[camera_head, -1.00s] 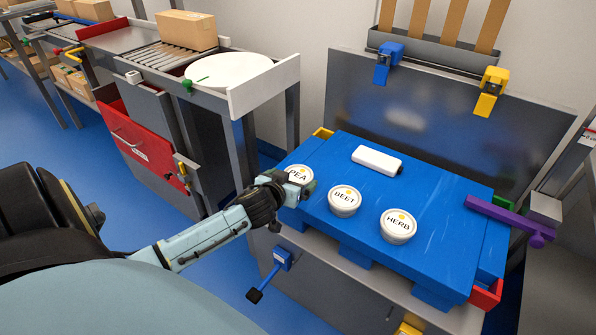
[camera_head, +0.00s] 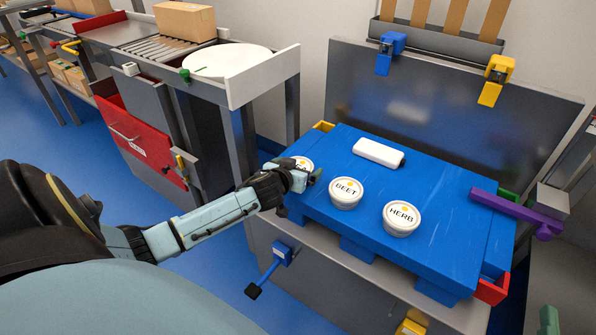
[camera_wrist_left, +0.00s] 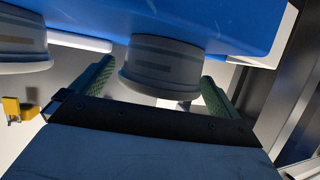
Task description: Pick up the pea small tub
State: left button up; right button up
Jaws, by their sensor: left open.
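The pea small tub (camera_head: 302,163) is a white tub with a lettered lid, at the left end of the blue pallet. My left gripper (camera_head: 312,176) is at its near side and hides much of it in the head view. In the left wrist view the tub (camera_wrist_left: 160,72) stands between the two green fingers of my open left gripper (camera_wrist_left: 160,90); I see no clear contact. The beet tub (camera_head: 345,192) and herb tub (camera_head: 401,217) stand to the right. A green piece (camera_head: 548,321) at the bottom right edge may be my right gripper's fingertip.
The blue pallet (camera_head: 435,185) rests on a grey stand. A white bottle-like item (camera_head: 379,153) lies behind the tubs. A purple bar (camera_head: 515,212) is at the pallet's right end. A white round table (camera_head: 227,60) stands at the back left.

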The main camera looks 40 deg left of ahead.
pick_arm(q)
jog(key=shift+c, duration=0.4)
jog(key=c, duration=1)
jog(key=shift+r, duration=0.2)
